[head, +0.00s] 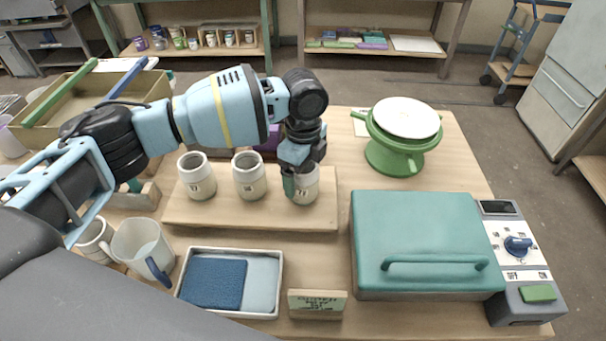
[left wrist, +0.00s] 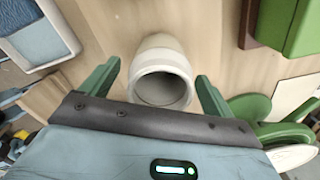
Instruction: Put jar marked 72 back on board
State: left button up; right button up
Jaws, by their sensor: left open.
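A pale wooden board (head: 250,214) lies on the table with three white-grey jars in a row on it. The left jar (head: 197,178) and middle jar (head: 249,178) stand upright. The right jar (head: 307,188) also appears to stand upright on the board, partly hidden by my left gripper (head: 297,186); the number on its label is too small to read surely. In the left wrist view my gripper (left wrist: 156,88) is open, with a green finger on each side of this jar (left wrist: 161,68) and gaps between. My right gripper is not in view.
A teal lidded box (head: 430,232) and a grey control unit (head: 519,262) are at right, a green turntable (head: 394,155) behind. A tray with a blue sponge (head: 214,284), a jug (head: 137,250), another white jar (head: 94,241) and a small sign (head: 317,303) are in front.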

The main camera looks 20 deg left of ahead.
aim_at(303, 172)
pick_arm(q)
notch_tip(303, 172, up, 10)
jog(key=shift+r, duration=0.25)
dwell(1.5)
